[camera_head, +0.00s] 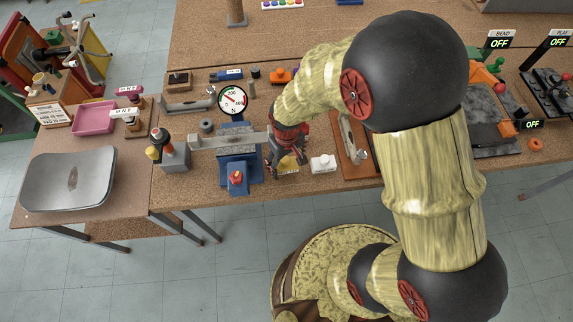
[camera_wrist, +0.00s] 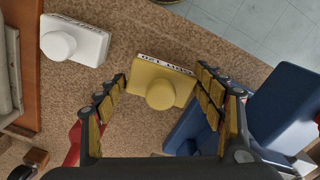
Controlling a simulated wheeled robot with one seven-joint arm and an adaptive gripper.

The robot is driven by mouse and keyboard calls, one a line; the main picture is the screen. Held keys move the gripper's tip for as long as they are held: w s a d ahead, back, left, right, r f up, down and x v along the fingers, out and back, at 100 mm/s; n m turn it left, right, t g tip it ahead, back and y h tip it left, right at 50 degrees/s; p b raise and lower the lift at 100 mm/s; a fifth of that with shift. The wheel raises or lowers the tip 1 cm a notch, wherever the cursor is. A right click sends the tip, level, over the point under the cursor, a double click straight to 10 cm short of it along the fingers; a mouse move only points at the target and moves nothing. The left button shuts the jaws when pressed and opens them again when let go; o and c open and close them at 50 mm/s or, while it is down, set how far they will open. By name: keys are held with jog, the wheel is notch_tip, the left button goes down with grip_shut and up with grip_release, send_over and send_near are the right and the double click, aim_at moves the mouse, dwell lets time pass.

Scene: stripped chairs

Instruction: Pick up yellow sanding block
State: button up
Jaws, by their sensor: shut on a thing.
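The yellow sanding block (camera_wrist: 143,80) has a round knob on top and a printed label along its far edge in the wrist view. My gripper (camera_wrist: 161,76) is shut on it, with one finger at its left side and one at its right. In the head view, my gripper (camera_head: 288,163) is low over the front edge of the workbench, and the block is mostly hidden beneath it. I cannot tell whether the block still touches the bench.
A white block with a knob (camera_wrist: 75,42) lies left of the yellow one; it also shows in the head view (camera_head: 322,163). A blue fixture (camera_wrist: 275,112) stands close on the right. A force gauge (camera_head: 232,98) and a metal bar (camera_head: 228,141) are left of my gripper.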

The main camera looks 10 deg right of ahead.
jog(key=s+d+r+p, duration=0.1)
jog(key=s+d+r, duration=0.1)
jog(key=s+r, duration=0.3)
jog(key=s+d+r+p, duration=0.1)
jog(key=s+d+r, duration=0.1)
jog(key=s+r, duration=0.3)
jog(key=s, duration=0.3)
jog(key=shift+s+d+r, duration=0.15)
jog(key=shift+d+r, duration=0.1)
jog(key=o, duration=0.7)
jog(key=c, duration=0.5)
